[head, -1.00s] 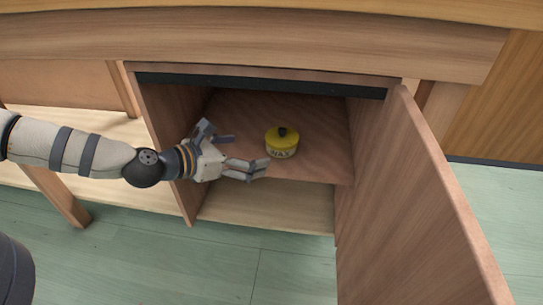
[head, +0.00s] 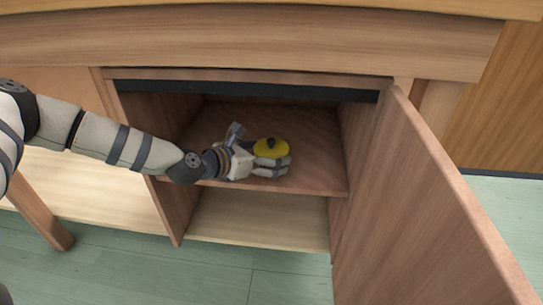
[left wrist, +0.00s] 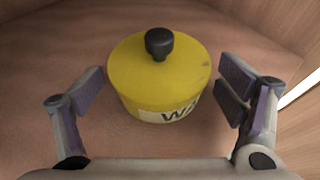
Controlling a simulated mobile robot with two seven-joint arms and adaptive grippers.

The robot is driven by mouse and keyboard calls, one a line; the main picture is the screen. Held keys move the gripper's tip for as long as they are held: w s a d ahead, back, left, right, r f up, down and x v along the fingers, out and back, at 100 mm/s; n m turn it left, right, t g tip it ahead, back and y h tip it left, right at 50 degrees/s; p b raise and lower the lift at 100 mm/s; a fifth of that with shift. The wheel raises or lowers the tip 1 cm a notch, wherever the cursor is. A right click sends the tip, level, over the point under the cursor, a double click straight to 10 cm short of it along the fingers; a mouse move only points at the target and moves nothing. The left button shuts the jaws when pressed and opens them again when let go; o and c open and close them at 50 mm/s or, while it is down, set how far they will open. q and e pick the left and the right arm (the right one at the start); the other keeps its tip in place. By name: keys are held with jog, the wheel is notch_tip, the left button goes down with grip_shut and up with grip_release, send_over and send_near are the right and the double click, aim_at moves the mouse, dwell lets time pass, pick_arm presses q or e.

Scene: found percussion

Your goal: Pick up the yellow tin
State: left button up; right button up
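The yellow tin (head: 270,147) has a black knob on its lid and stands upright on the cabinet's upper shelf. In the left wrist view the tin (left wrist: 158,78) shows part of a white label with dark letters. My left gripper (head: 262,160) is at the tin, and its near finger hides the tin's lower front in the head view. In the left wrist view the left gripper (left wrist: 165,95) is open, with one finger on each side of the tin and a gap on both sides. My right gripper is not in view.
The upper shelf (head: 225,185) is otherwise bare around the tin. The cabinet door (head: 420,200) stands open on the right. A dark strip (head: 250,92) runs along the top of the opening. The lower compartment (head: 260,220) looks empty.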

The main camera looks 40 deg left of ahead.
pick_arm(q)
jog(key=c, duration=1.4)
jog(key=shift+r, duration=0.1)
jog(key=shift+c, duration=1)
jog(key=shift+r, duration=0.1)
